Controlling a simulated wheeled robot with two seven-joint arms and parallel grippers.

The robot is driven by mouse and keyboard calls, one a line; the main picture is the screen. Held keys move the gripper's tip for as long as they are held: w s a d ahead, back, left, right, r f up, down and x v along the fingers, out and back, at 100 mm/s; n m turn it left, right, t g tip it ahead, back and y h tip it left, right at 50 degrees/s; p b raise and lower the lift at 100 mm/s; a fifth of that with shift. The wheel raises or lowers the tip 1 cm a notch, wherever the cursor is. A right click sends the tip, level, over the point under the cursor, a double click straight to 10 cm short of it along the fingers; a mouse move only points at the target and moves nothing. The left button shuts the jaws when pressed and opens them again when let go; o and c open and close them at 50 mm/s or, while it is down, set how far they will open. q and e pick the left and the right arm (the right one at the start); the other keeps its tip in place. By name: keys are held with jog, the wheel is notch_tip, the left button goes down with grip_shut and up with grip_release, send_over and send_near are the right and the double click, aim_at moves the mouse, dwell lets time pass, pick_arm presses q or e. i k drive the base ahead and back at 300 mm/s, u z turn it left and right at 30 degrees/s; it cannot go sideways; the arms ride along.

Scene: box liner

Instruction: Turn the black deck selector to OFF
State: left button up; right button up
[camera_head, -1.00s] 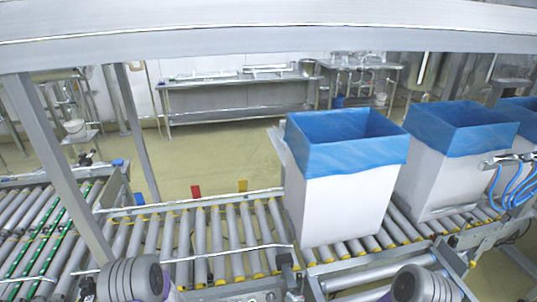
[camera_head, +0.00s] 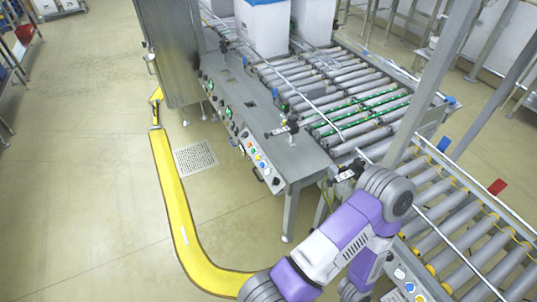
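A long grey control panel (camera_head: 285,158) runs along the near side of the roller conveyor, with several coloured buttons on its sloped face. A small dark knob (camera_head: 276,181) shows at its near end; I cannot tell whether it is the black deck selector, or read its setting. A second panel (camera_head: 408,285) with white and blue buttons shows at the bottom, partly hidden by my purple and white arm (camera_head: 345,235). That arm is bent up beside the conveyor, apart from the knob. Neither gripper is in view.
White boxes (camera_head: 262,28) stand on the far rollers (camera_head: 340,85). A steel cabinet (camera_head: 170,50) stands at the panel's far end. A yellow floor strip (camera_head: 180,215) curves past a drain grate (camera_head: 195,158). The floor to the left is mostly clear. A grey post (camera_head: 430,90) rises at right.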

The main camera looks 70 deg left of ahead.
aim_at(275, 181)
jog(key=u, duration=4.1)
jog(key=i, duration=0.5)
jog(key=z, duration=0.9)
